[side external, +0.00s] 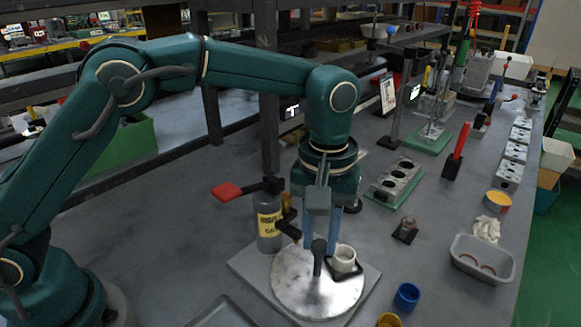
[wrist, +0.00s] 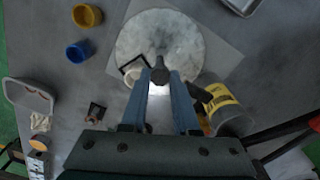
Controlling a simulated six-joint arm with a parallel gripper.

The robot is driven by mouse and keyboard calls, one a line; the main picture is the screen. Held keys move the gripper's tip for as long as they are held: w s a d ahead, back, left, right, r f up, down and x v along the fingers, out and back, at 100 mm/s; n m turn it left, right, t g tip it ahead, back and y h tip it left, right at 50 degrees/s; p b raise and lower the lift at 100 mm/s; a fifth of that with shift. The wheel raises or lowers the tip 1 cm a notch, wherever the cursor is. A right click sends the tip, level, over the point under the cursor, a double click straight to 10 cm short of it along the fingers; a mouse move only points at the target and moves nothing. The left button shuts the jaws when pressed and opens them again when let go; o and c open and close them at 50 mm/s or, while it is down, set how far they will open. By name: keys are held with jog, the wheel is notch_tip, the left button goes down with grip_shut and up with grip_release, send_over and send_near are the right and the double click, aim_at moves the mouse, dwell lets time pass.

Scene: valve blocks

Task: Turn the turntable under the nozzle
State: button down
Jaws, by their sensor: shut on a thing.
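The turntable (side external: 292,290) is a round pale metal disc on a grey square plate (side external: 245,262); it also shows at the top of the wrist view (wrist: 178,38). A dark upright peg (side external: 318,262) stands on it. My gripper (side external: 321,243) comes down from above, its blue fingers shut on the peg, also seen in the wrist view (wrist: 160,76). A white cup (side external: 343,256) sits in a dark square holder on the disc, right of the peg. The nozzle (side external: 288,228), dark with brass, reaches over the disc's back-left side from a grey bottle (side external: 268,228) with a yellow label.
A red lever (side external: 227,192) sticks out left of the bottle. Blue (side external: 407,296) and yellow (side external: 389,320) cups stand front right. A grey tray (side external: 482,262) and a valve block (side external: 397,180) lie to the right. A tray edge (side external: 222,312) is at front left.

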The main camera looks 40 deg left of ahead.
jog(key=shift+n, duration=0.3)
jog(key=shift+r+n, duration=0.1)
jog(key=shift+n, duration=2.7)
jog(key=shift+a+n, duration=0.1)
jog(key=shift+n, duration=8.8)
jog(key=c, duration=0.7)
grip_release()
jog(key=shift+o, duration=0.2)
